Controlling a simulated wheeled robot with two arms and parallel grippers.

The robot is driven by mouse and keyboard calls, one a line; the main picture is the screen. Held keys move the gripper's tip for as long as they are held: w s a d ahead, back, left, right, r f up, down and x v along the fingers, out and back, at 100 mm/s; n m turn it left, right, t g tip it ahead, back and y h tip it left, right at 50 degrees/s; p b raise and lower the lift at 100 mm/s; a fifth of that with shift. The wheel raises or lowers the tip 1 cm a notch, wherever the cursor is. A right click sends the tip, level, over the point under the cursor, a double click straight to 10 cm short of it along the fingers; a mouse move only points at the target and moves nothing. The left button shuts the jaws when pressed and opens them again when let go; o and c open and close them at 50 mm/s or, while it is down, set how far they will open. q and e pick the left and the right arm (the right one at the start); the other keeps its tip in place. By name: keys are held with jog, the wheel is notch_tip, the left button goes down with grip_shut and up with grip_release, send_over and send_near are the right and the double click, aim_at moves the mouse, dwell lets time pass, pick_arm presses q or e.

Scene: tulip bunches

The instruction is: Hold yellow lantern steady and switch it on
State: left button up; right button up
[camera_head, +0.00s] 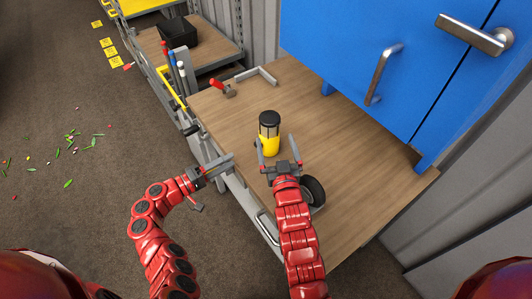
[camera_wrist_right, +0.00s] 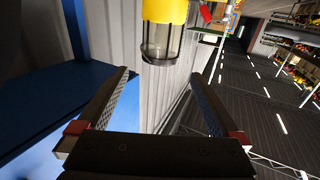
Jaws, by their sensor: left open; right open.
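The yellow lantern (camera_head: 269,145), with a dark caged top, stands upright on the wooden workbench (camera_head: 335,170). My right gripper (camera_head: 276,142) is open just in front of it, its two fingers pointing toward the lantern. In the right wrist view the lantern (camera_wrist_right: 163,12) shows upside down at the top, between the lines of the open fingers (camera_wrist_right: 161,75) and apparently just past their tips. No contact is clear. My left gripper (camera_head: 220,162) is open and empty at the bench's front edge, left of the lantern. The lantern's switch cannot be made out.
A blue cabinet (camera_head: 350,50) with metal handles stands at the bench's back right. A red-handled tool (camera_head: 222,87) and a grey angle bracket (camera_head: 258,76) lie at the far left end. A black round object (camera_head: 313,190) sits beside my right wrist. The bench around the lantern is clear.

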aim_at(268, 111)
jog(key=w, duration=0.4)
jog(key=w+a, duration=0.1)
jog(key=w, duration=0.4)
jog(key=w+a, duration=0.1)
jog(key=w, duration=0.3)
jog(key=shift+w+a, duration=0.25)
jog(key=shift+w, duration=0.05)
jog(key=c, duration=1.5)
